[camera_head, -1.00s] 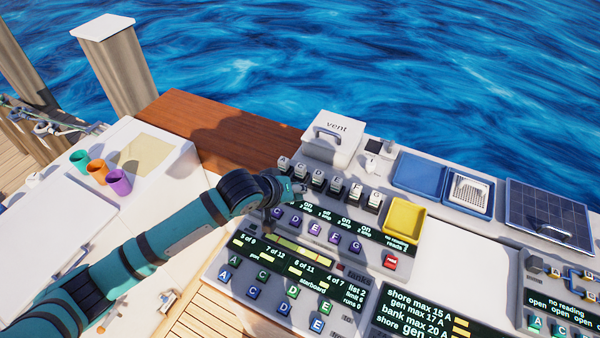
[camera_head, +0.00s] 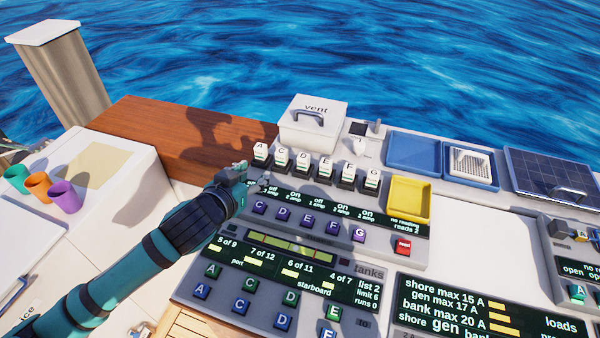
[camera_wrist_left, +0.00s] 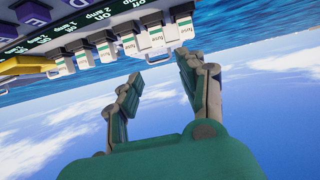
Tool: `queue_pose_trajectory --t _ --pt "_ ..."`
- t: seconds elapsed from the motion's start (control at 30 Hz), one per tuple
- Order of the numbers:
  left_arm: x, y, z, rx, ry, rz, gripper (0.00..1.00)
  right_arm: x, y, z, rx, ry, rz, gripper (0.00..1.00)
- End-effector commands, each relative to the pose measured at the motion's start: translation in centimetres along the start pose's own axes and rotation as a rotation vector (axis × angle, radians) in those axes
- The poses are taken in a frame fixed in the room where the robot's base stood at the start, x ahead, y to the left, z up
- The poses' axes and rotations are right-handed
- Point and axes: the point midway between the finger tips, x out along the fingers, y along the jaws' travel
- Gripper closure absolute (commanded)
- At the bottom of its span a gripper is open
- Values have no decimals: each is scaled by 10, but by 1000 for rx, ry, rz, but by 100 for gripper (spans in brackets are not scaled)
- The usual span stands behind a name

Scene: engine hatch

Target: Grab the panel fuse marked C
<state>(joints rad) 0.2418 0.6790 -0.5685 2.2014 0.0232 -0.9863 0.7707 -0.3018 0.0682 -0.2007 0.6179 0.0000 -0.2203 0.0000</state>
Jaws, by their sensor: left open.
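The panel fuse marked C (camera_head: 281,157) is a white block in a dark socket. It stands second from the left in the fuse row, between A (camera_head: 260,152) and D (camera_head: 303,162). My left gripper (camera_head: 262,182) is open and empty, just in front of the A and C end of the row. In the left wrist view the row appears upside down, and the open fingers (camera_wrist_left: 163,70) point at its right end. The fuse that looks to be C (camera_wrist_left: 155,38) lies ahead of the gap, apart from the fingers. My right gripper is not in view.
A white vent box (camera_head: 313,122) stands behind the row. A yellow tray (camera_head: 409,199) sits at its right end. Purple lettered buttons (camera_head: 306,221) and a display strip lie in front. Green, orange and purple cups (camera_head: 63,196) stand at the left.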

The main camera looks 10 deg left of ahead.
Motion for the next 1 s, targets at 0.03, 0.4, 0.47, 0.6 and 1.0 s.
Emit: queue_pose_trajectory --t 0.03,0.4,0.47,0.6,1.0 --pt "0 -3 2 11 9 -8 60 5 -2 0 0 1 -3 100" --pt "64 -5 -5 17 13 -13 60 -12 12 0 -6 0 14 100" --pt "78 -5 -5 17 14 -13 60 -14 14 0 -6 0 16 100" --pt "103 -5 -4 17 13 -12 60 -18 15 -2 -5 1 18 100" --pt "138 -4 -7 18 12 -13 60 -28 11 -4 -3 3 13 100"
